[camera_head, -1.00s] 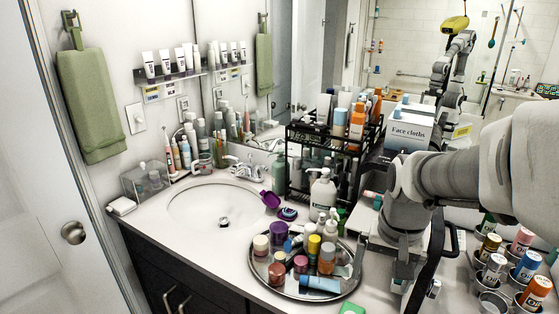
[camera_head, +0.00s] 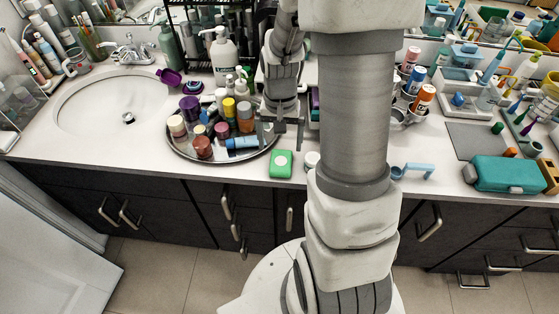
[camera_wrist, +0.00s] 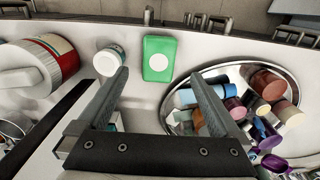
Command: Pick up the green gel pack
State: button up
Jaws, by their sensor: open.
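The green gel pack (camera_head: 281,164) is a small green rounded rectangle with a white round spot. It lies flat on the counter near the front edge, just right of the round tray (camera_head: 180,150). It also shows in the wrist view (camera_wrist: 158,60), beyond and between my fingertips. My gripper (camera_head: 281,131) is over the counter, behind the pack, and does not touch it. In the wrist view my gripper (camera_wrist: 160,80) is open with its two fingers wide apart and nothing between them.
The tray holds several jars, bottles and a blue tube. A small white jar (camera_wrist: 110,59) stands beside the pack, on the side away from the tray. A white pump bottle (camera_head: 222,55) stands behind. My own arm hides part of the counter to the right.

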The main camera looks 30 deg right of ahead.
aim_at(280, 165)
jog(key=f, duration=0.8)
jog(key=shift+s+f, duration=0.1)
jog(key=shift+s, duration=0.15)
jog(key=c, duration=1.4)
